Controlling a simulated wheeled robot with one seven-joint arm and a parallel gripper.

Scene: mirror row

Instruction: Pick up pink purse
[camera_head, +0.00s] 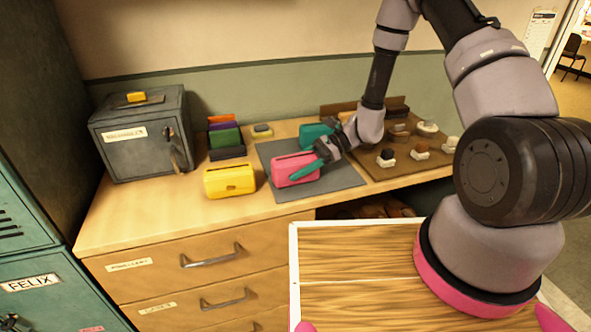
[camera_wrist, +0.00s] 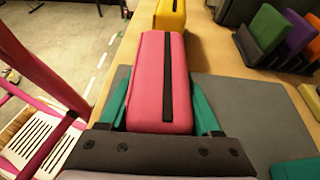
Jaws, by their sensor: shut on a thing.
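The pink purse (camera_head: 295,168) stands on the grey mat (camera_head: 343,179) on the wooden counter, a dark zip line along its top. In the wrist view the pink purse (camera_wrist: 150,85) fills the middle, between the two teal fingers. My gripper (camera_head: 312,163) has a finger on each side of the purse and is shut on it. In the wrist view my gripper (camera_wrist: 165,110) hides the near end of the purse. The purse appears to be at mat level; I cannot tell whether it is touching the mat.
A yellow purse (camera_head: 230,180) stands left of the mat. A teal purse (camera_head: 316,134) is behind my gripper. A grey metal box (camera_head: 145,133) is at the left, beside a rack of coloured wallets (camera_head: 225,137). A brown board (camera_head: 408,150) with small items lies at right.

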